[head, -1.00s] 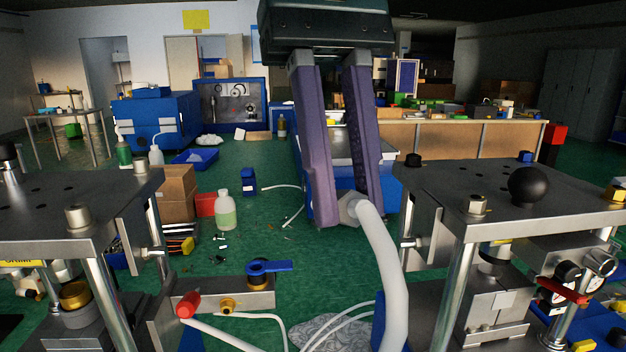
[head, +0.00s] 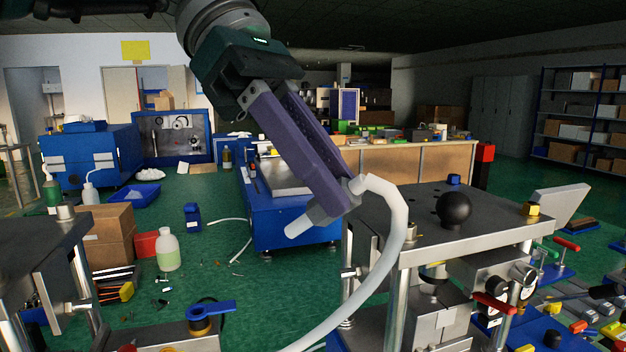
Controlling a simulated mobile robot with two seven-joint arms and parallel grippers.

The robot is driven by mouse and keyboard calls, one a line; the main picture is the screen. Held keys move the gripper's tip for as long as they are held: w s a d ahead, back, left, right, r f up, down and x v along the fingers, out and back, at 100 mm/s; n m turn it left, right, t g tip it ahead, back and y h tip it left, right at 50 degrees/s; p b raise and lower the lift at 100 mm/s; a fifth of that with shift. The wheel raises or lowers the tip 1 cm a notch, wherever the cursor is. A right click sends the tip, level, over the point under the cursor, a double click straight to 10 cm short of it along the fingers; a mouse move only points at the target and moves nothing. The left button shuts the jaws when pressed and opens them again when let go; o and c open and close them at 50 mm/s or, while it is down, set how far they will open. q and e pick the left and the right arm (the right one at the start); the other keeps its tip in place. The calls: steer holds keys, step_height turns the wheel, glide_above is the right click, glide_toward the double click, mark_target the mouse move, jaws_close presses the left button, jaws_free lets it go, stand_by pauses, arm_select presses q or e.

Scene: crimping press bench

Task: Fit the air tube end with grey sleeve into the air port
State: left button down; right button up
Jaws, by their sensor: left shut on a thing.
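My left gripper (head: 335,208) comes in from the top with purple fingers, tilted down to the right. It is shut on the air tube's grey sleeve (head: 318,216), part of which its fingertips hide. A short pale tube end (head: 297,229) points down-left from the sleeve. The thick white air tube (head: 400,215) leaves the other side, arches right and hangs down past the bottom edge. The held end is in the air, apart from the benches. I cannot make out the air port for certain. My right gripper is not in view.
A press stand (head: 480,228) with a black ball knob (head: 454,209) is close right of the tube. Another stand (head: 35,250) is at the left edge. A blue lever valve (head: 211,308) sits low between them.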

arm_select(q)
steer(key=shift+w+r+n+t+h, duration=0.1)
steer(key=shift+w+n+t+h, duration=0.45)
steer(key=shift+n, duration=0.25)
steer(key=w+a+f+n+t+h, duration=0.25)
steer(key=w+a+n+t, duration=0.35)
steer(key=n+t, duration=0.6)
steer(key=w+a+f+n+t+y, duration=0.2)
steer(key=a+f+n+t+y, duration=0.4)
steer(key=a, duration=0.5)
steer(key=shift+w+f+n+t+y, duration=0.15)
steer(key=shift+f+n+t+y, duration=0.25)
steer(key=shift+f+t, duration=0.55)
steer(key=shift+r, duration=0.15)
step_height(320, 180, down, 6)
steer(key=b, duration=0.5)
steer(key=shift+f+b, duration=1.55)
